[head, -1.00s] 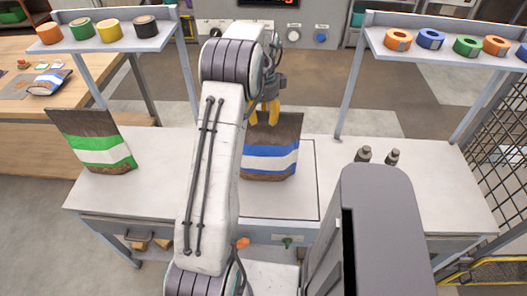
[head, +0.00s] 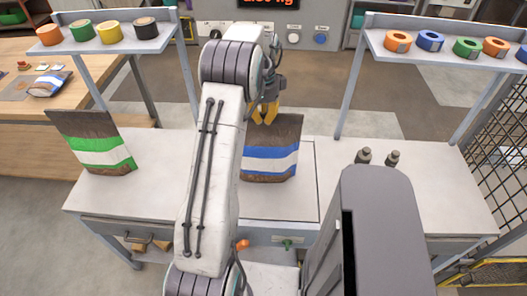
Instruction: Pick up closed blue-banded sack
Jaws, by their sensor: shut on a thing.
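The blue-banded sack (head: 271,160) is brown with white and blue bands. It stands upright at the middle of the grey workbench (head: 335,180), over the square plate. My gripper (head: 265,117), with yellow fingers, is shut on the sack's top edge. The sack's left side is partly hidden behind my arm. I cannot tell whether its bottom is clear of the plate.
A green-banded sack (head: 96,145) stands at the left of the bench. Two small grey weights (head: 378,157) stand at the right. Shelves with tape rolls (head: 431,39) rise on both sides. Another blue-banded sack (head: 50,83) lies on the wooden table.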

